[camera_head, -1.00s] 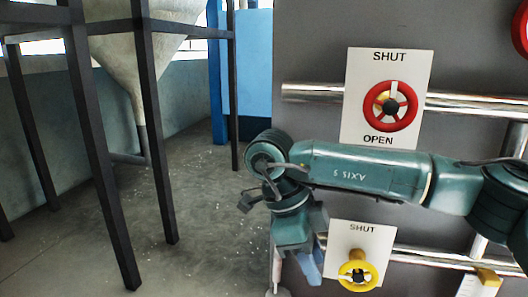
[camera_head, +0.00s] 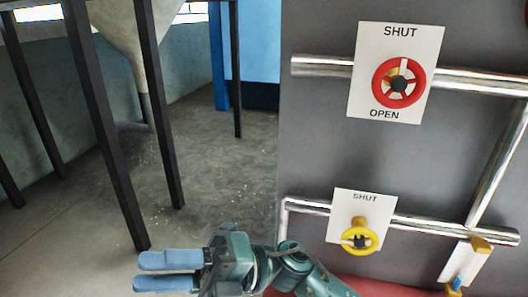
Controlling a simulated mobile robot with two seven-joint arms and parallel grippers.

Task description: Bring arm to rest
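My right gripper (camera_head: 140,271) is low in the head view, left of the grey panel. My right arm (camera_head: 300,268) comes in from the bottom edge, low in front of the panel. My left gripper is not in view.
The grey panel (camera_head: 460,150) carries a red handwheel (camera_head: 414,92) on a SHUT/OPEN plate, a yellow handwheel (camera_head: 374,240) on a lower plate, and metal pipes (camera_head: 480,82). Black frame legs (camera_head: 105,130) stand left under a hopper (camera_head: 125,30). The floor (camera_head: 225,170) between is clear.

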